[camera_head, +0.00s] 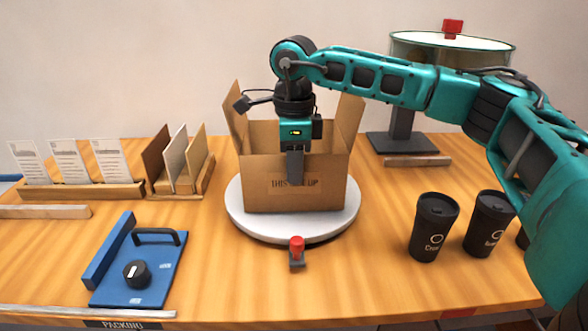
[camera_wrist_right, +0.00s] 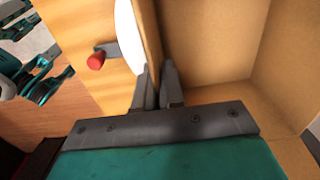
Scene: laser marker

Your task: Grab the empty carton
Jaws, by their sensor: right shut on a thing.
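The empty carton (camera_head: 255,190) is an open brown cardboard box with raised flaps and printed text on its front. It stands upright on a round white turntable (camera_head: 238,220) in the middle of the table. My right gripper (camera_head: 295,178) points down at the carton's front wall and is shut on that wall. In the right wrist view the two fingers (camera_wrist_right: 158,88) are on either side of the cardboard wall, and the carton's inside (camera_wrist_right: 215,45) looks bare. My left gripper does not show in the head view.
A red-knobbed lever (camera_head: 297,250) is in front of the turntable. Dark cups (camera_head: 433,228) stand at right. A blue fixture (camera_head: 150,265) lies front left, with card holders (camera_head: 85,190) and board samples (camera_head: 180,165) behind. A round glass-topped device (camera_head: 450,45) stands back right.

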